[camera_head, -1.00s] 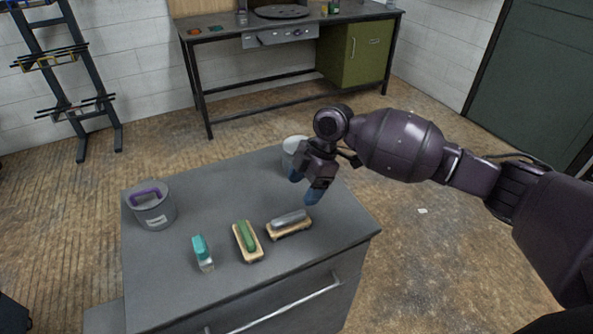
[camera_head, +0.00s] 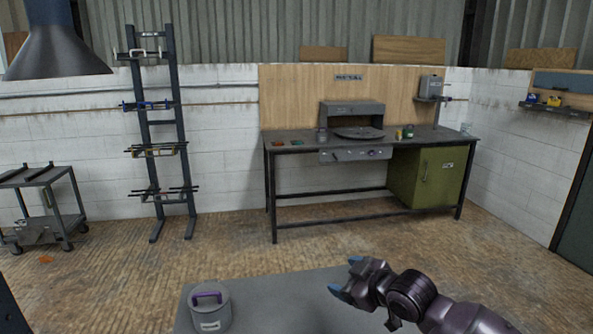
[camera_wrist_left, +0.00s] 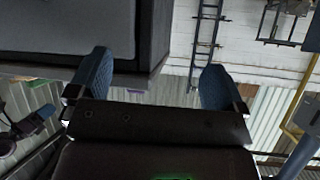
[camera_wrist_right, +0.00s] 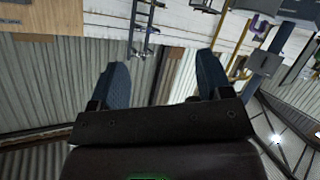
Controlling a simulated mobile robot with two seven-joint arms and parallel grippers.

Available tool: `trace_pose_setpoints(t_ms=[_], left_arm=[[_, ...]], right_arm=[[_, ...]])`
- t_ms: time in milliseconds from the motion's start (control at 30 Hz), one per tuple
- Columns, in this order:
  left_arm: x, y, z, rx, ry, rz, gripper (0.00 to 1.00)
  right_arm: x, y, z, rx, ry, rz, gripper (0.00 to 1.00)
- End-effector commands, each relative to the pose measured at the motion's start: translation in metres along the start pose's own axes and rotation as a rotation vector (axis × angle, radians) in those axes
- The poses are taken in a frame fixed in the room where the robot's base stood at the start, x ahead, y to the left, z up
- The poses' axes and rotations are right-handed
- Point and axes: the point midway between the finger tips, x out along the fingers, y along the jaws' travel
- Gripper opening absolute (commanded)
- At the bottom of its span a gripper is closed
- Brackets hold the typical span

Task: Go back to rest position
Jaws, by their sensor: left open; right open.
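My right gripper (camera_head: 345,276) is low in the head view, over the grey cabinet top (camera_head: 275,300). Its blue fingers are apart with nothing between them, which also shows in the right wrist view (camera_wrist_right: 160,72). My left gripper is not visible in the head view. In the left wrist view my left gripper (camera_wrist_left: 155,76) is open and empty, its blue fingers wide apart. A grey surface, probably the cabinet's, (camera_wrist_left: 60,28) shows beyond the left finger.
A grey can with a purple handle (camera_head: 210,308) stands on the cabinet top, left of my right gripper. A workbench (camera_head: 300,144) with a green cupboard (camera_head: 430,178), a ladder-like rack (camera_head: 160,135) and a cart (camera_head: 42,185) stand farther back. Bare floor lies between.

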Motion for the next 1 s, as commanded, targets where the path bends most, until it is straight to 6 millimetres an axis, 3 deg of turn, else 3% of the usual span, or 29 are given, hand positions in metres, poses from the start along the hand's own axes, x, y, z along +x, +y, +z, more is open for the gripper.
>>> trace_pose_setpoints(t_ms=[267,567,767,1000], left_arm=[[-0.003,0.000,0.004,-0.001,-0.009,-0.001,0.97],[-0.003,0.000,0.005,-0.001,-0.010,-0.002,0.97],[-0.002,0.000,0.003,-0.001,-0.007,-0.001,0.97],[0.000,0.000,0.001,0.000,-0.001,0.000,0.97]], right_arm=[[-0.037,-0.021,0.051,0.199,0.127,0.205,0.72],[-0.095,-0.052,0.137,0.336,0.093,0.395,0.72],[-0.143,-0.089,0.205,0.419,-0.031,0.485,0.72],[-0.199,-0.150,0.277,0.557,-0.201,0.528,0.72]])
